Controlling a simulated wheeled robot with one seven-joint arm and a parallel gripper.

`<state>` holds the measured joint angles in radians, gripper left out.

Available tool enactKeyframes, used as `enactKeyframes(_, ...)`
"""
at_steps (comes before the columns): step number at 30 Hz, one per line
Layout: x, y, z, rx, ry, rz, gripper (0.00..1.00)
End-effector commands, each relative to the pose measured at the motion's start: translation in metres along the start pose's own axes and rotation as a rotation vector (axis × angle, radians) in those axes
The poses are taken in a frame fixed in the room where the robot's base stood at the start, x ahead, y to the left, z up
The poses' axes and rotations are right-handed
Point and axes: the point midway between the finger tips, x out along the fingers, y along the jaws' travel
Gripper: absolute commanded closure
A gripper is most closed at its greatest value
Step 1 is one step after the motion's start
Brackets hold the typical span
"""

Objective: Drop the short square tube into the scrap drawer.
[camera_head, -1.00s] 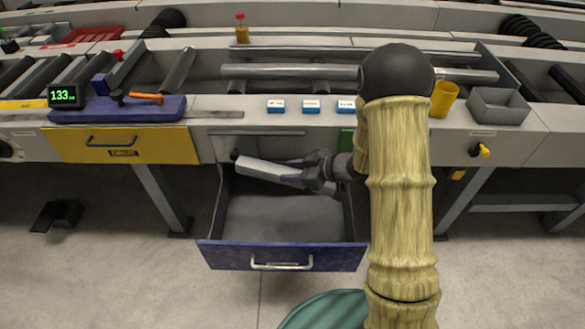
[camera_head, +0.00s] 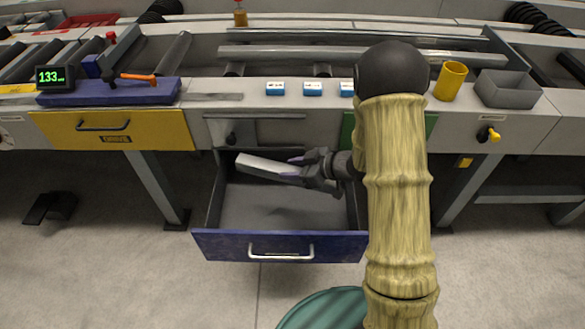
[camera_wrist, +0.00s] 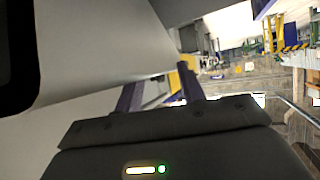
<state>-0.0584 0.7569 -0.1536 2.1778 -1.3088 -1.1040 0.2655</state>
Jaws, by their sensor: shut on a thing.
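My gripper (camera_head: 307,170) is shut on the short square tube (camera_head: 265,167), a light grey bar that points to the left and tilts slightly. The tube is over the open scrap drawer (camera_head: 280,246), which has a blue front and a silver handle. It appears to be inside or just above the drawer's opening, near the back; its exact height above the floor of the drawer is hard to tell. In the wrist view the tube (camera_wrist: 90,45) fills the upper left, close to the gripper's fingers (camera_wrist: 160,97).
A yellow drawer (camera_head: 115,130) is closed at the left. Above it are a blue tool (camera_head: 110,92) with an orange handle and a display (camera_head: 54,77). Several small blue-and-white boxes (camera_head: 313,88), a yellow cup (camera_head: 451,80) and a grey bin (camera_head: 507,88) stand on the table edge.

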Motion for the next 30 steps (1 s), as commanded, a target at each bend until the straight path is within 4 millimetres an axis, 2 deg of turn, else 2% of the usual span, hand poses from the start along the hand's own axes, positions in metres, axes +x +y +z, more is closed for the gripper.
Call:
enactKeyframes(7,0.002,-0.002,-0.002,-0.003,0.001,-0.004,0.95)
enactKeyframes(8,0.002,-0.002,-0.002,-0.004,0.001,-0.005,0.55)
enactKeyframes(11,0.002,-0.002,-0.002,-0.004,0.001,-0.006,0.35)
enactKeyframes(23,-0.005,-0.001,-0.001,-0.001,-0.001,-0.001,0.35)
enactKeyframes(26,-0.015,0.000,-0.002,0.000,-0.001,0.000,0.35)
enactKeyframes(30,-0.040,0.000,-0.003,0.000,-0.001,0.001,0.35)
